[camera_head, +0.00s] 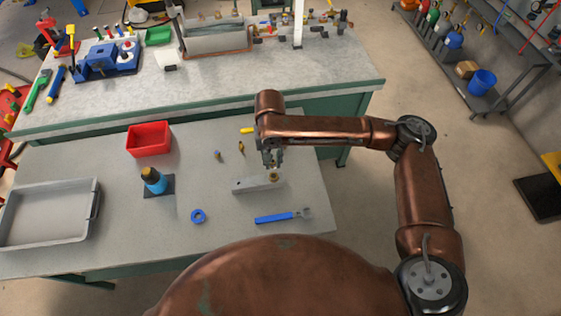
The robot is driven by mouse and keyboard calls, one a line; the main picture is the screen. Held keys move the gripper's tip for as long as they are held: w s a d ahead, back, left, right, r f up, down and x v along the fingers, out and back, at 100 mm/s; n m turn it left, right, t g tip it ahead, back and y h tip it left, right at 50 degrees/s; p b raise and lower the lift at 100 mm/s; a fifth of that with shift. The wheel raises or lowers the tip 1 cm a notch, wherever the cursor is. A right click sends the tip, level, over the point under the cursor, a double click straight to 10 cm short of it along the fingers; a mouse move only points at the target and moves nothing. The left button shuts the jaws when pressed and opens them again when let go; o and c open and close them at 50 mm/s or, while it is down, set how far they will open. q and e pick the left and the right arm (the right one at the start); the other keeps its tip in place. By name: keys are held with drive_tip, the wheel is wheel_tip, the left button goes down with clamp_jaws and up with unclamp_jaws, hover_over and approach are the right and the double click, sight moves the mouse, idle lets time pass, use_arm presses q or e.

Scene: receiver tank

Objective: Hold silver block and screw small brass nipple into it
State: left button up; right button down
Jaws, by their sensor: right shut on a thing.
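The silver block (250,185) lies flat on the near table, a long pale bar. A small brass nipple (273,176) shows at the right end of the block, just below my right gripper (272,163). My right gripper points down over that end and is shut, apparently on the nipple. The fingertips are small in the view, and how deep the nipple sits in the block cannot be told. My left gripper is not in view.
A blue wrench (283,216) and a blue tape ring (198,216) lie in front of the block. A blue bottle (154,181), a red bin (149,138) and a grey tray (45,213) stand to the left. Small brass-coloured pieces (241,148) lie behind the block.

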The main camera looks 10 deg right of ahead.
wheel_tip(320, 180, down, 4)
drive_tip(key=shift+r, duration=1.3)
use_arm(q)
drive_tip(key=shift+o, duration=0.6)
use_arm(e)
drive_tip(key=shift+d, duration=0.1)
